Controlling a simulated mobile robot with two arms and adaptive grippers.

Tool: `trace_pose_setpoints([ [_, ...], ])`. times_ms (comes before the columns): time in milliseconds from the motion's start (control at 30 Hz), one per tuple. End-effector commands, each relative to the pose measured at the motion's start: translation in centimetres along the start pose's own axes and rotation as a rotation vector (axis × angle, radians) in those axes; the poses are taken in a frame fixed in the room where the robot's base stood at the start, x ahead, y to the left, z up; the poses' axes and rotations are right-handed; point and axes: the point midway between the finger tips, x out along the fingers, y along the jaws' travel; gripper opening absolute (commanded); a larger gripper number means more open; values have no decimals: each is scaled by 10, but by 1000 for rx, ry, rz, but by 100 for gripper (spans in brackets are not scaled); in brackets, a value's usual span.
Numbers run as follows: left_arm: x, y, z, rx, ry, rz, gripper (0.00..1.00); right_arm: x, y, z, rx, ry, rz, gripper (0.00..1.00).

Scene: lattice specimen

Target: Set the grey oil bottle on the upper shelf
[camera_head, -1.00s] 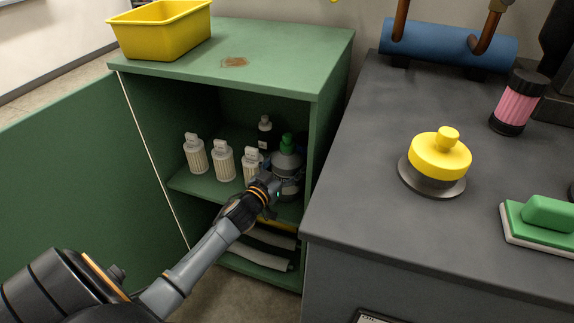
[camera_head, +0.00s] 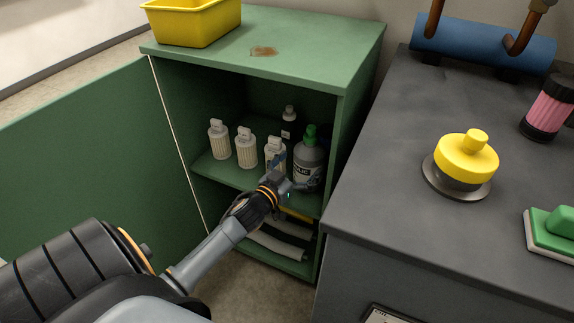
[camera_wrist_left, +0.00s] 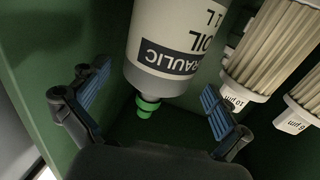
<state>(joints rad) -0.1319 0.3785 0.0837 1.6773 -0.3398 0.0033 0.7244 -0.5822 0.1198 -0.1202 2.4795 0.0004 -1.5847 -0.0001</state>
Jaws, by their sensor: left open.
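The grey oil bottle (camera_head: 309,165), with a green cap, stands upright on the upper shelf (camera_head: 238,176) of the green cabinet, at its right end. In the left wrist view the bottle (camera_wrist_left: 172,45) appears upside down, with its "hydraulic oil" label and green cap (camera_wrist_left: 147,105) showing. My left gripper (camera_head: 299,172) is open in front of the bottle, its fingers spread and holding nothing. In the left wrist view the blue-padded fingers of my left gripper (camera_wrist_left: 156,80) are on either side of the bottle's line, apart from it. My right gripper is not in view.
White ribbed filters (camera_head: 246,149) stand left of the bottle, and a dark bottle (camera_head: 289,124) is behind. The open cabinet door (camera_head: 95,150) is at left. A grey counter (camera_head: 395,170) borders the cabinet's right.

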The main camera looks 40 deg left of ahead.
Motion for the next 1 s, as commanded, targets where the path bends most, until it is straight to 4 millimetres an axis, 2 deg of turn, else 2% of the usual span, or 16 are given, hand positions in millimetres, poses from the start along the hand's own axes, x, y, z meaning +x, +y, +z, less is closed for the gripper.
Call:
trace_pose_setpoints([
  [100,-27,0,0,-3,-3,0,100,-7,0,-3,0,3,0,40],
  [300,-60,0,0,-2,-2,-1,100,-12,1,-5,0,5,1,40],
  [500,-75,0,0,0,-5,-4,100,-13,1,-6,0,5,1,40],
  [633,-82,7,9,4,-73,-39,100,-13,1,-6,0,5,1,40],
  [767,-98,24,30,16,-241,-99,100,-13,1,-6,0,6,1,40],
  [867,-122,44,49,31,-418,-125,100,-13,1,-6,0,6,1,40],
  [1000,-169,78,70,58,-680,-107,100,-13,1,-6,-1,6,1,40],
])
